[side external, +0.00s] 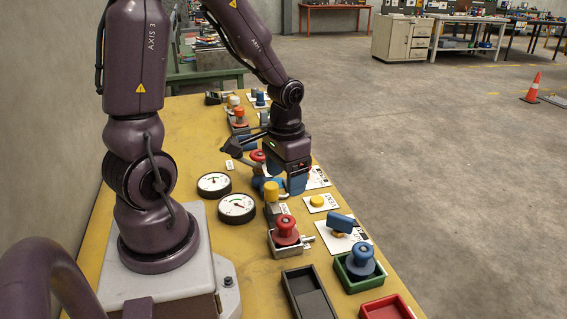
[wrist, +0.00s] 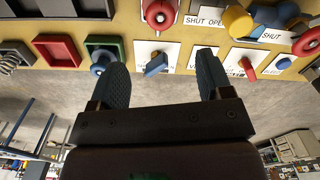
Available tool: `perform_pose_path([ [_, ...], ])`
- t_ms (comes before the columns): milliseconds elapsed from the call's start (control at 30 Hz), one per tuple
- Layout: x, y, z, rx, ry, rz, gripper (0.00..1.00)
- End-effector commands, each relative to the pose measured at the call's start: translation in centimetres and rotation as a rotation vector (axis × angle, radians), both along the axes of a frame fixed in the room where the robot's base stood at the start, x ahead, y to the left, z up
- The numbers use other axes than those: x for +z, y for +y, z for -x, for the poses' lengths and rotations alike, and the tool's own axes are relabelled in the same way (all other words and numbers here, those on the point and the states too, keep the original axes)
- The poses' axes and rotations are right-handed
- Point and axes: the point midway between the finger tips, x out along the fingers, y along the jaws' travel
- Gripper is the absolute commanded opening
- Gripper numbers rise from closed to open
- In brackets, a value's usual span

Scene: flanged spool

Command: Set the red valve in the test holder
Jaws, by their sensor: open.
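A red flanged spool-shaped valve (side external: 286,228) stands upright in a grey metal holder (side external: 284,246) with a side pin, in the middle of the bench. It also shows at the top of the wrist view as a red valve (wrist: 160,14). A second red-topped part (side external: 258,156) is partly hidden behind my gripper. I cannot tell which holder is the test holder. My gripper (side external: 287,187) is open and empty, pointing down above the bench, behind the red valve in the side view. Its two fingers are spread apart in the wrist view (wrist: 162,78).
A blue spool (side external: 361,258) stands in a green tray (side external: 345,283). A red tray (side external: 388,308) and a dark tray (side external: 307,293) lie nearby. A yellow-topped part (side external: 271,190), a blue handle (side external: 341,222) and two gauges (side external: 236,206) crowd the bench around my gripper.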

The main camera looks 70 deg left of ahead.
Motion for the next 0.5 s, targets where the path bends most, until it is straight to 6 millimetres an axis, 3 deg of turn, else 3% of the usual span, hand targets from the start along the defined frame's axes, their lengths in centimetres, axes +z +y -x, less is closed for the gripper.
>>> perform_pose_path([
  [233, 7.0, -3.1, -0.4, -0.091, -0.149, -0.097, 0.72],
  [400, 12.6, -6.6, 1.1, -0.167, -0.308, -0.114, 0.72],
  [500, 14.9, -8.2, 2.4, -0.206, -0.388, -0.099, 0.72],
])
